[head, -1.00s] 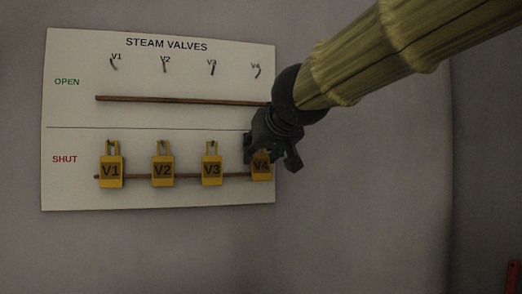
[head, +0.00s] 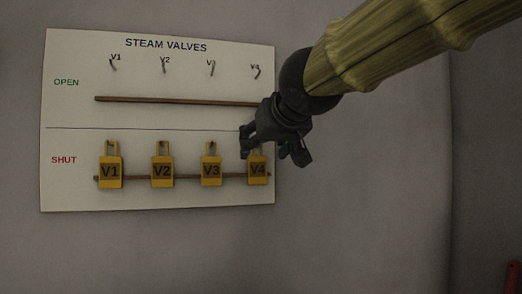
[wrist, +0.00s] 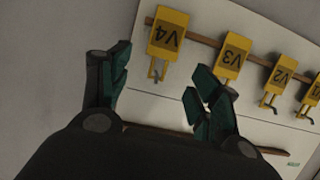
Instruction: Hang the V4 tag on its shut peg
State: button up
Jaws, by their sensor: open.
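The yellow V4 tag (head: 258,170) hangs in the SHUT row at the right end of the white valve board (head: 150,117). In the wrist view the V4 tag (wrist: 168,32) appears upside down, with its loop around a peg (wrist: 156,71). My gripper (head: 273,157) is open and empty, in front of the board's right edge and partly over the top of the V4 tag in the head view. In the wrist view my gripper's fingers (wrist: 160,85) are spread wide, with the V4 tag beyond them and apart from them.
The V1 (head: 111,171), V2 (head: 162,171) and V3 (head: 211,170) tags hang on the SHUT row. The OPEN pegs above are bare. A wooden rail (head: 175,100) crosses the upper half and another runs behind the tags. The wall right of the board is clear.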

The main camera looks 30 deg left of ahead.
jog(key=v, duration=0.8)
jog(key=shift+d, duration=0.2)
jog(key=shift+s, duration=0.15)
